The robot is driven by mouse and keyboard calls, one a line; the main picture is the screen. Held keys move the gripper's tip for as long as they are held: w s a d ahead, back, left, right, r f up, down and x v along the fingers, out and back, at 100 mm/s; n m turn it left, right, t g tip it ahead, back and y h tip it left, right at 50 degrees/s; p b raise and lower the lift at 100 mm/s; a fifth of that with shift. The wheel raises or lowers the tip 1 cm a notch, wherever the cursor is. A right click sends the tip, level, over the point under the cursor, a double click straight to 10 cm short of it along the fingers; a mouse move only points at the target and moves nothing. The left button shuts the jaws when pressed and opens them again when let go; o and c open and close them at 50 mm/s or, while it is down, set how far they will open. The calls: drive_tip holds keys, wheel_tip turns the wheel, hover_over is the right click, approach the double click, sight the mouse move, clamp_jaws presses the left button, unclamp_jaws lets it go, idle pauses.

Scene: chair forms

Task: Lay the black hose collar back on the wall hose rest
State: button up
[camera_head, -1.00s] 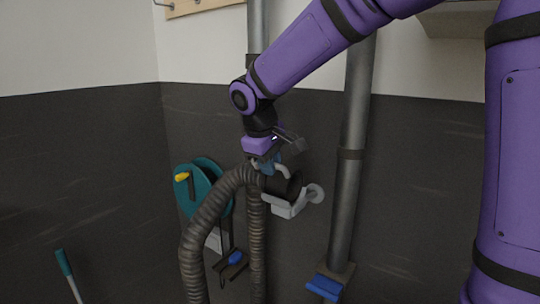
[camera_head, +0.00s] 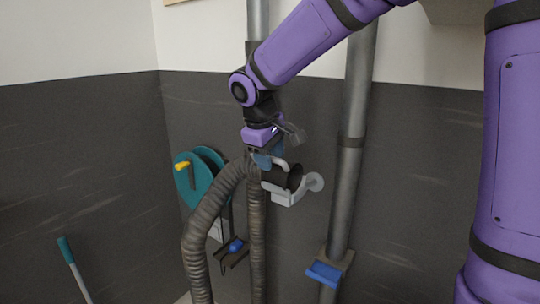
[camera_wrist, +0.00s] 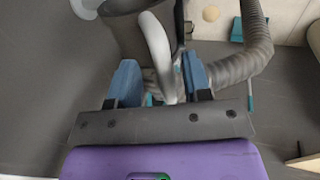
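The black hose collar (camera_head: 294,177), at the end of a ribbed grey-brown hose (camera_head: 212,212), sits in or just over the pale grey cradle of the wall hose rest (camera_head: 288,199). Exact contact is hard to tell. A pale curved handle (camera_wrist: 158,48) stands up from the collar. My gripper (camera_head: 267,160) is right above the collar at the handle. In the wrist view its two blue fingers (camera_wrist: 160,82) stand apart on either side of the handle, with narrow gaps visible. The dark collar (camera_wrist: 122,28) shows beyond the left finger.
A teal reel (camera_head: 197,180) with a yellow knob is on the wall to the left. A vertical grey pipe (camera_head: 350,150) runs right of the rest, with a blue tray-like piece (camera_head: 324,274) low on it. A teal-handled stick (camera_head: 70,260) stands at lower left.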

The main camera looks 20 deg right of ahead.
drive_tip(key=shift+r, duration=0.1)
drive_tip(key=v, duration=1)
drive_tip(key=shift+r, duration=0.3)
drive_tip(key=shift+s+a, duration=0.1)
drive_tip(key=shift+s, duration=0.05)
